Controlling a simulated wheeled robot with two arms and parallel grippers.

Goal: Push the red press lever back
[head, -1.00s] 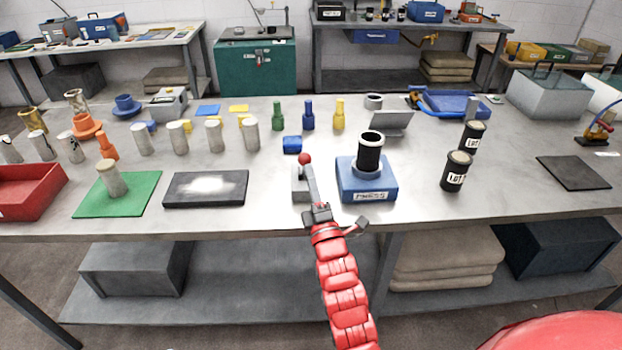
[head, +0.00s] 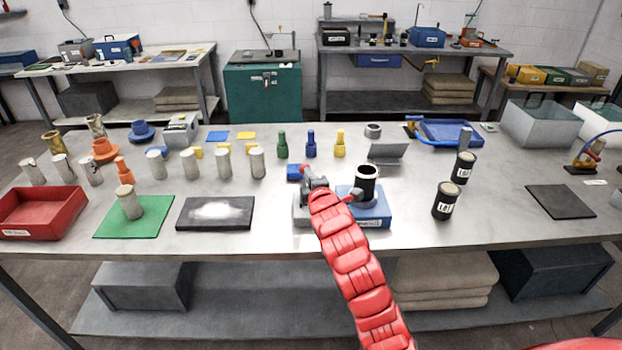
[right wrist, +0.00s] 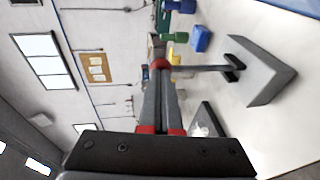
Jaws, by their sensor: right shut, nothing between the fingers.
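The press lever's red knob (head: 305,169) shows just past my right gripper (head: 307,174) in the head view, beside the blue press (head: 376,213). The gripper hides most of the lever there. In the right wrist view the red knob (right wrist: 160,63) is right at the tips of my right gripper (right wrist: 160,76). The lever's grey rod (right wrist: 200,69) runs from the knob to a grey base (right wrist: 258,72), standing roughly upright. The gripper is shut and empty; contact with the knob looks likely but cannot be confirmed. My left gripper is not in view.
A black hollow cylinder (head: 366,185) stands on the press. A small blue block (head: 294,173) lies just behind the lever. Black canisters (head: 446,202) stand to the right. A dark pad (head: 215,213) and a green mat (head: 134,222) lie to the left on the metal table (head: 280,240).

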